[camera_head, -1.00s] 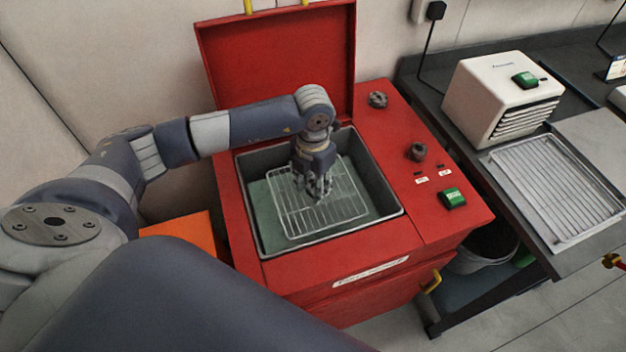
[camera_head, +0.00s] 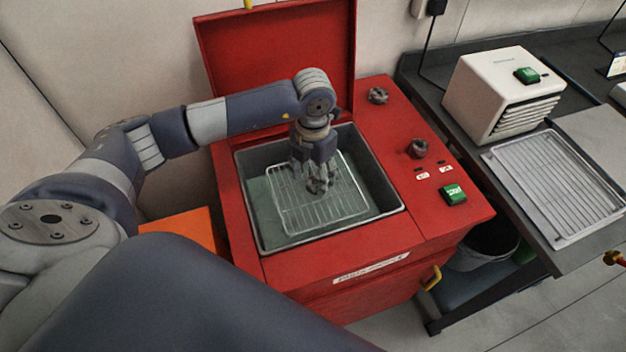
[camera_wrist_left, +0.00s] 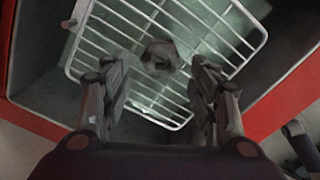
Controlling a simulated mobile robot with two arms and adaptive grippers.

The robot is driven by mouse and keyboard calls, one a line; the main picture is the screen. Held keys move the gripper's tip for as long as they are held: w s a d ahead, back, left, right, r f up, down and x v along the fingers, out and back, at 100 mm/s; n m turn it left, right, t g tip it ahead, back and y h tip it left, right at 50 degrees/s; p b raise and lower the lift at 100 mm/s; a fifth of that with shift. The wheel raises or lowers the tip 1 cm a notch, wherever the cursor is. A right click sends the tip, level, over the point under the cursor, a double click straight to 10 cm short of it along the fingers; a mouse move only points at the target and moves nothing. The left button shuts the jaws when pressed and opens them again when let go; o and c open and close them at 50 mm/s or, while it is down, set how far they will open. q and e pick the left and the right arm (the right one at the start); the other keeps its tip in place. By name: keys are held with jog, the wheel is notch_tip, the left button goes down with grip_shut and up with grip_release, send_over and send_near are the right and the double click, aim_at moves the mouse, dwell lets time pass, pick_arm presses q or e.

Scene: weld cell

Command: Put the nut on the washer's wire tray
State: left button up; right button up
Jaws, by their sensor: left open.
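The nut (camera_wrist_left: 160,60) is a dark grey ring lying on the wire tray (camera_wrist_left: 215,40) in the left wrist view. In the head view the nut (camera_head: 317,186) shows just below the fingers, on the bright wire tray (camera_head: 290,215) inside the open red washer (camera_head: 320,275). My left gripper (camera_head: 316,180) points down into the basin. In the left wrist view my left gripper (camera_wrist_left: 158,85) is open, with its two fingers apart and the nut in line with the gap between them, beyond the tips. My right gripper is not in view.
The washer's lid (camera_head: 275,60) stands open at the back. Its right panel carries knobs and a green button (camera_head: 453,195). A white heater-like box (camera_head: 500,95) and a wire rack on a tray (camera_head: 555,190) stand on the dark bench at right.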

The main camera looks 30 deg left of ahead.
aim_at(313, 184)
pick_arm(q)
notch_tip(313, 184, up, 10)
jog(key=b, duration=0.2)
jog(key=shift+f, duration=0.1)
dwell(0.3)
